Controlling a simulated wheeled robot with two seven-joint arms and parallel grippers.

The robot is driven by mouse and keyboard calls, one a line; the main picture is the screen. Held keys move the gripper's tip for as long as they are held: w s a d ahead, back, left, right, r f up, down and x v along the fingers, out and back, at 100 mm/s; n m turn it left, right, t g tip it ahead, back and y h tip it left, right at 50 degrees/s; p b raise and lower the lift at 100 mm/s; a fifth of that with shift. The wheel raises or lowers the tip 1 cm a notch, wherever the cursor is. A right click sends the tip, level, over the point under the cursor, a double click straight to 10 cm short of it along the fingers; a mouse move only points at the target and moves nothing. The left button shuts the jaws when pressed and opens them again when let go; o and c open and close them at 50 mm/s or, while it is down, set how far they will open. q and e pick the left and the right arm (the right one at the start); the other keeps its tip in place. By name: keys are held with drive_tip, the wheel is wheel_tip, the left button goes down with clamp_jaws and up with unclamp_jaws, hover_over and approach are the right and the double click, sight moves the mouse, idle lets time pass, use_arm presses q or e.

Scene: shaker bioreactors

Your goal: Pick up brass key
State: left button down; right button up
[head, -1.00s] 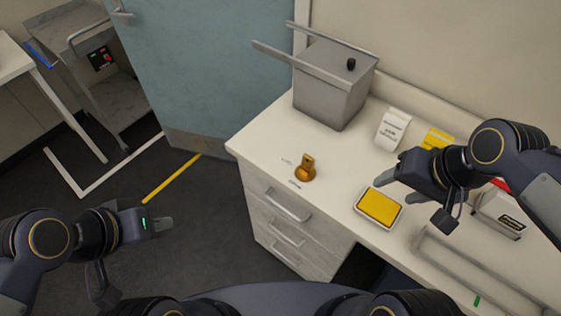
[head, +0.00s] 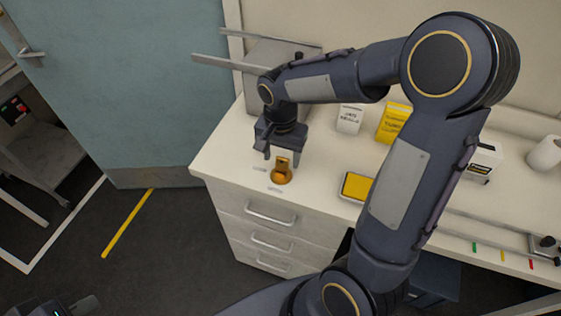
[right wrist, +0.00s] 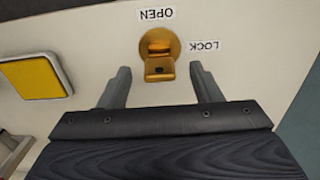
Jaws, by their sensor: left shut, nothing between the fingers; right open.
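The brass key (head: 282,170) stands upright in a round brass base on the white counter top, near its left front corner. In the right wrist view the brass key (right wrist: 159,65) lies ahead of and between the two fingers, with labels reading OPEN and LOCK beside its base. My right gripper (head: 280,154) is open, right above and behind the key in the head view; its fingers (right wrist: 160,85) straddle the key's line without visibly touching it. My left gripper (head: 85,304) is shut and empty at the bottom left, low and away from the counter.
A yellow pad in a white tray (head: 355,187) lies right of the key. A grey lidded bin (head: 262,60) stands behind my right gripper. White (head: 350,118) and yellow (head: 393,122) packets stand farther back. Drawers (head: 262,225) are below the counter.

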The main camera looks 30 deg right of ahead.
drive_tip(key=shift+d+f, duration=0.1)
drive_tip(key=shift+f, duration=0.8)
drive_tip(key=shift+c, duration=0.2)
drive_tip(key=c, duration=1)
drive_tip(key=shift+c, duration=0.3)
drive_tip(key=shift+r, duration=0.2)
